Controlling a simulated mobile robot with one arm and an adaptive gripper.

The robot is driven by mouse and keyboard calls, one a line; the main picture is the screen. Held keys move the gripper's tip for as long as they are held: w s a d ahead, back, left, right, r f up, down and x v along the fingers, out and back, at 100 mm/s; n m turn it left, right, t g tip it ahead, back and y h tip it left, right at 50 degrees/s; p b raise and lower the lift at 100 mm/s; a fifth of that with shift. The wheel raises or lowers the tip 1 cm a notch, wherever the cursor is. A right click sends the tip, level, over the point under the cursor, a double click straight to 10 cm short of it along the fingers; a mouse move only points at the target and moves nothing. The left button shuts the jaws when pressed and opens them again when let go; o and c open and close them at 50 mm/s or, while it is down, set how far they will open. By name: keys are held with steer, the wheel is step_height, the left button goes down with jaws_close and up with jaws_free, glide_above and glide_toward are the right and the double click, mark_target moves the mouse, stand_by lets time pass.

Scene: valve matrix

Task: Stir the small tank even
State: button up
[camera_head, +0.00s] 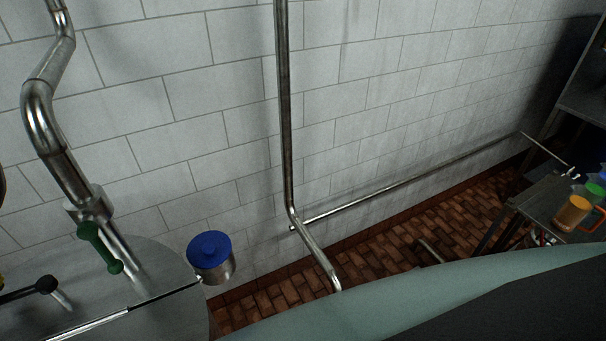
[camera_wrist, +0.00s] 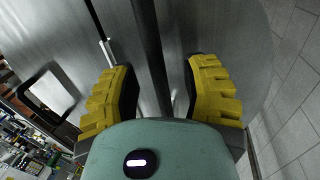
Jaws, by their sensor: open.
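The rounded grey metal top of a tank (camera_head: 180,265) fills the lower left of the head view. A thin shiny rod (camera_head: 90,323) with a dark section crosses it. Contact with the bar cannot be told.
A metal cup with a blue top (camera_head: 209,250) stands at the tank's right edge. A steel pipe (camera_head: 285,110) runs down the white tiled wall. My teal arm covers the lower right.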

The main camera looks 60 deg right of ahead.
step_height(320, 180, up, 12)
steer(key=w+d, duration=0.1)
steer(key=w, duration=0.1)
steer(key=shift+f, duration=0.25)
stand_by(0.9)
